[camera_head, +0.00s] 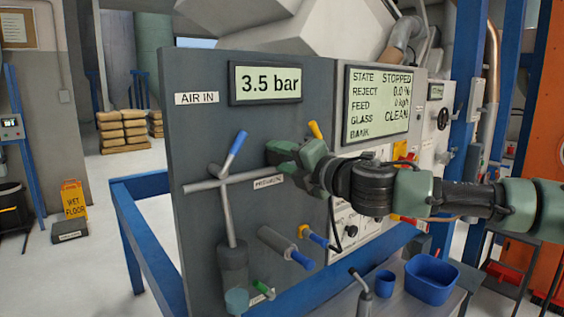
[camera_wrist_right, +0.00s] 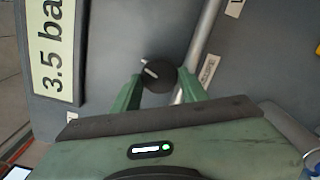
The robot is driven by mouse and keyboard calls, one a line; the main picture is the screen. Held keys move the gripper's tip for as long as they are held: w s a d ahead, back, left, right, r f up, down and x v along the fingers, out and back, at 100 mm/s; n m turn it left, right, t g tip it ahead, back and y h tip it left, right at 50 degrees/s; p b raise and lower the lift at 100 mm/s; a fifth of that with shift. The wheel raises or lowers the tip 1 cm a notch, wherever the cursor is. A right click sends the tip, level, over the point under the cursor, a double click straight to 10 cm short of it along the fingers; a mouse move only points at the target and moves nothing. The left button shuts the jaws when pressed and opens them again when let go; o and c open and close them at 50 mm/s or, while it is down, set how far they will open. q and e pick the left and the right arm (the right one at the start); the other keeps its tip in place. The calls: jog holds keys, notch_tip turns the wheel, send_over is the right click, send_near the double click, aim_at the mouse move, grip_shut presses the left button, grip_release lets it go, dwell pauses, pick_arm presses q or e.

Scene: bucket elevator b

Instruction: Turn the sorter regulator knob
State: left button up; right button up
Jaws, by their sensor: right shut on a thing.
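The regulator knob (camera_wrist_right: 158,76) is round and black with a pale pointer mark, set on the grey panel. In the right wrist view it sits between the two green fingers of my right gripper (camera_wrist_right: 159,84), which is shut on it. In the head view my right gripper (camera_head: 275,153) reaches in from the right to the panel, below the pressure display (camera_head: 268,84), which reads 3.5 bar. There the fingers hide the knob. The display also shows in the wrist view (camera_wrist_right: 54,50). My left gripper is not in view.
Left of the gripper, a grey pipe (camera_head: 228,210) runs up the panel, with a blue-handled valve (camera_head: 236,145). A grey cylinder with a blue end (camera_head: 280,243) sticks out below. A status screen (camera_head: 377,104) reads STOPPED. A blue bin (camera_head: 432,276) stands at lower right.

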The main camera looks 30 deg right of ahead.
jog(key=shift+m, duration=0.7)
jog(key=o, duration=1.3)
jog(key=shift+o, duration=0.2)
